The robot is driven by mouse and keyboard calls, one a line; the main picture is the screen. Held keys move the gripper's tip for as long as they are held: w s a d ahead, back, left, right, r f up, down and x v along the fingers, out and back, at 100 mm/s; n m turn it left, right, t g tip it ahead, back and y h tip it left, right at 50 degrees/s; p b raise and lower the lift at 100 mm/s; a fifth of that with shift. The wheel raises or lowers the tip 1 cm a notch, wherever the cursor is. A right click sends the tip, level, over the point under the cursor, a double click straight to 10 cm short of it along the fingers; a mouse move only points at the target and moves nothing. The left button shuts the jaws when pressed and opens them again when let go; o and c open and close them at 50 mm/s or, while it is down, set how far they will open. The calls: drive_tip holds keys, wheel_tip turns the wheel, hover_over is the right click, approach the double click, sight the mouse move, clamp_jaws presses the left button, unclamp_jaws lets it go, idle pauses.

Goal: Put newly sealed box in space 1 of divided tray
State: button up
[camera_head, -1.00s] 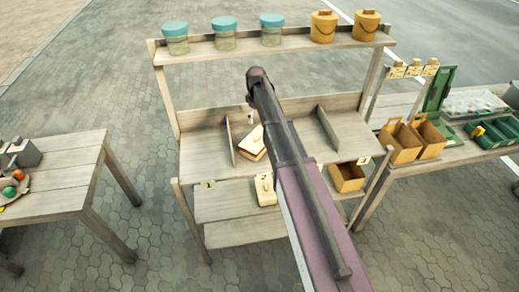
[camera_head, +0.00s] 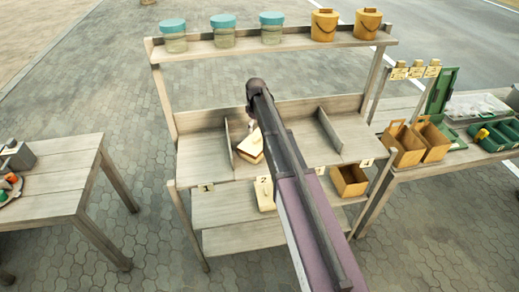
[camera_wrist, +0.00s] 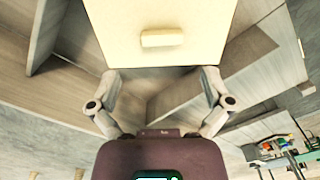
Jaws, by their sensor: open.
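A cream box (camera_head: 250,146) with a brown band sits tilted in space 2 of the divided wooden tray (camera_head: 205,146). Space 1, at the tray's left end by the label 1, looks empty. My gripper (camera_head: 250,117) hangs above and behind the box, largely hidden by my arm. In the wrist view my gripper (camera_wrist: 160,82) is open, its two fingers spread at the near edge of a cream lid or box top (camera_wrist: 165,18) with a raised handle. I cannot tell whether they touch it. A second cream piece with a handle (camera_head: 265,194) lies lower, near label 2.
A rack above holds teal-lidded jars (camera_head: 223,35) and yellow buckets (camera_head: 324,25). A right table carries orange bins (camera_head: 405,145) and green trays (camera_head: 487,137). A left table (camera_head: 60,190) stands apart.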

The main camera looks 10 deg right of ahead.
sight(257, 138)
drive_tip(key=shift+f, duration=0.15)
drive_tip(key=f+b, duration=0.2)
drive_tip(key=b, duration=0.1)
drive_tip(key=shift+s+d+f, duration=0.1)
drive_tip(key=shift+s+f, duration=0.15)
drive_tip(key=shift+f, duration=0.15)
drive_tip(key=shift+f+b, duration=1.1)
drive_tip(key=c, duration=1.3)
